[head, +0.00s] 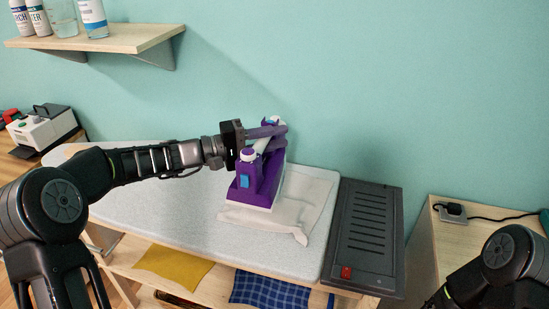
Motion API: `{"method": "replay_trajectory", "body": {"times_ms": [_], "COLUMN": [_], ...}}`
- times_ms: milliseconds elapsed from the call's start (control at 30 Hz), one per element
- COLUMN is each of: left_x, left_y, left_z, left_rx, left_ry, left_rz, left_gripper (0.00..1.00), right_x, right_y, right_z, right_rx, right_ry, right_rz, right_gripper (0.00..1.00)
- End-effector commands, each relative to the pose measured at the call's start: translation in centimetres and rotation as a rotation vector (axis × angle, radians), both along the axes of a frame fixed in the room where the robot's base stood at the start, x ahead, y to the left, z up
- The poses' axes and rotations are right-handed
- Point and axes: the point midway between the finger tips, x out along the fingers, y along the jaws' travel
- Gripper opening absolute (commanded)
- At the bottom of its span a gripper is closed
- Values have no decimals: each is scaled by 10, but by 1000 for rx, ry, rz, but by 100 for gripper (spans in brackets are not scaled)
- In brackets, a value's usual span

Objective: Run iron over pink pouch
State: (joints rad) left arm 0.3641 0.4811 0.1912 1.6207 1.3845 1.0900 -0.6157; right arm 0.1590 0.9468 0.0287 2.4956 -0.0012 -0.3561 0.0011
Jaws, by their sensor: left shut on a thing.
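A purple and white iron (265,190) stands on a flat, pale cloth piece (312,192) on the ironing board. The cloth looks off-white rather than clearly pink; it may be the pouch. Its near edge is wrinkled and the iron hides its middle. My left gripper (266,134) reaches in from the left and is shut on the iron at its upper part. My right arm shows at the lower right, but its gripper is out of view.
The grey ironing board (150,205) has free room left of the cloth. A dark slotted iron rest (363,235) with a red switch is at its right. A wall shelf (110,42) holds bottles. Yellow cloth (174,265) and blue checked cloth (270,290) lie below.

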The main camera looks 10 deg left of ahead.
Motion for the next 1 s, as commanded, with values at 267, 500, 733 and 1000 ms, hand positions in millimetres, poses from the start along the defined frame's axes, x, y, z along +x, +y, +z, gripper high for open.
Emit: {"method": "replay_trajectory", "body": {"times_ms": [267, 500, 733, 1000], "left_x": [1, 0, 0, -1], "left_y": [0, 0, 2, 4], "left_z": [6, 1, -10, -24], "left_rx": [-3, -4, -4, -4], "left_ry": [-6, -6, -6, -6], "left_rz": [-1, 0, 2, 5], "left_gripper": [0, 0, 0, 0], "right_x": [1, 1, 1, 1], "right_y": [0, 0, 0, 0], "right_z": [1, -1, -5, -10], "right_rx": [1, 1, 1, 1], "right_ry": [-1, -1, -2, -2], "right_rz": [1, 1, 0, 0], "right_gripper": [40, 40, 40, 40]}}
